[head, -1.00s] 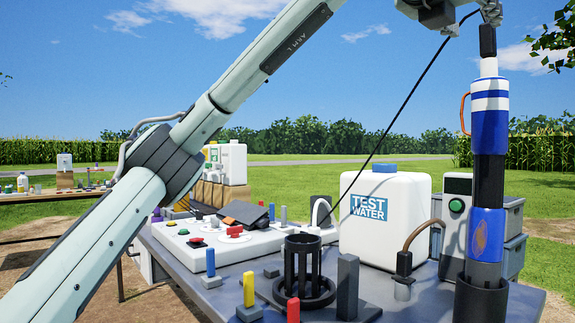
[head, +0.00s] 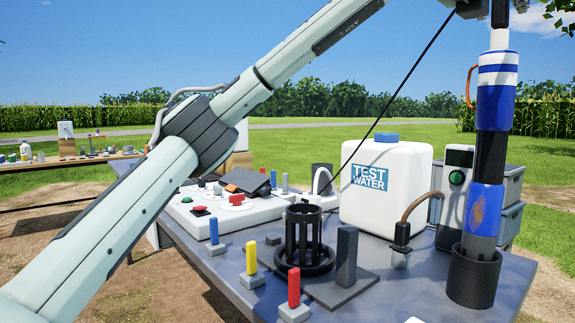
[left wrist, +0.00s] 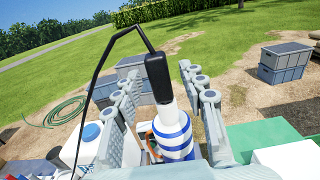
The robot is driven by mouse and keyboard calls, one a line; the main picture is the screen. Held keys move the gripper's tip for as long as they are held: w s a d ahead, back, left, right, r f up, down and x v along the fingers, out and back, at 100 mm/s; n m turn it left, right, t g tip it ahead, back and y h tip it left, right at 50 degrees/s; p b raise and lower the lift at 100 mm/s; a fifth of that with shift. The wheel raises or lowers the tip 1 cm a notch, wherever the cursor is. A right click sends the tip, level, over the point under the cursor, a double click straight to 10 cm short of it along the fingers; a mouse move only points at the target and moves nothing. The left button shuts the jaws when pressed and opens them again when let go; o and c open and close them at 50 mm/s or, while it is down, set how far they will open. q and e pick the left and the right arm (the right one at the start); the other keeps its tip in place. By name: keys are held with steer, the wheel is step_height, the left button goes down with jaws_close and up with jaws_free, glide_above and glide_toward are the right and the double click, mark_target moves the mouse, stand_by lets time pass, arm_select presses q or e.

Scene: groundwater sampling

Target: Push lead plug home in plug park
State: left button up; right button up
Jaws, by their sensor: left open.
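The black lead plug (head: 500,13) stands upright at the top of the white neck of a tall blue, white and black instrument (head: 490,140). In the left wrist view the plug (left wrist: 157,78) rises from the white neck, with a black lead bending away from its far end. My left gripper (left wrist: 160,92) is open, with its fingers on both sides of the plug and gaps showing. In the head view it is mostly cut off by the top edge. The instrument's foot is in a black round holder (head: 473,281). I cannot tell which part is the plug park. My right gripper is not in view.
The grey table (head: 215,270) holds a white TEST WATER jug (head: 408,215), a black slotted cage (head: 303,240), coloured pegs and a white panel (head: 235,212). The black lead (head: 425,55) slants across the view. Grey crates (head: 510,185) stand behind the instrument.

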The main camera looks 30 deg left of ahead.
arm_select(q)
steer(key=shift+c, duration=0.4)
jaws_close()
steer(key=shift+r, duration=0.3)
step_height(320, 180, up, 6)
steer(key=p, duration=0.2)
steer(key=shift+r, duration=0.2)
steer(key=shift+f, duration=0.1)
steer(key=shift+f+b, duration=1)
steer(key=shift+f, duration=2.35)
